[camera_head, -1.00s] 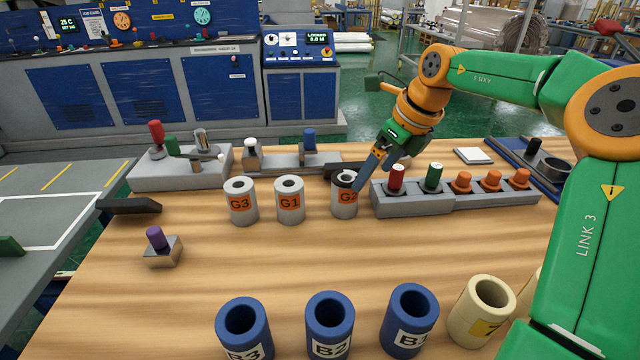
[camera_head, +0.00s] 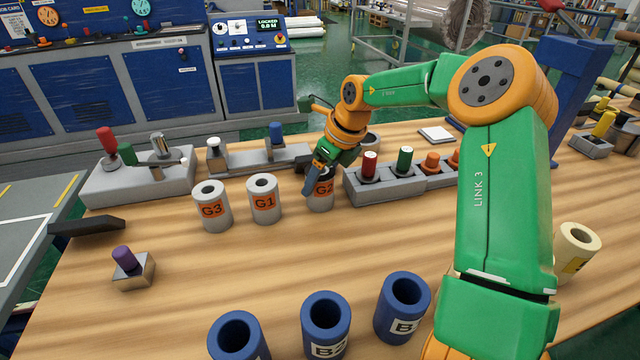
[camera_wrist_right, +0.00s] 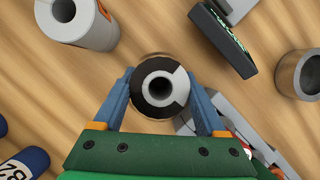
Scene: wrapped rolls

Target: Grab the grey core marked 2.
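The grey core marked G2 (camera_head: 321,199) stands upright on the table, right of the grey cores G1 (camera_head: 263,200) and G3 (camera_head: 211,207). My right gripper (camera_head: 318,185) is down at G2, one blue finger showing along its left side and partly covering it. In the right wrist view, the core's round top (camera_wrist_right: 162,86), with its dark hole, lies between the two blue fingers of the gripper (camera_wrist_right: 160,82). The fingers are spread on either side, close to its edge; I cannot make out firm contact. My left gripper is not in view.
A grey block with coloured pegs (camera_head: 385,188) stands just right of G2. Blue cores (camera_head: 403,305) stand along the front and a cream core (camera_head: 576,252) at right. A purple-knobbed block (camera_head: 132,272) sits at left. The middle table is clear.

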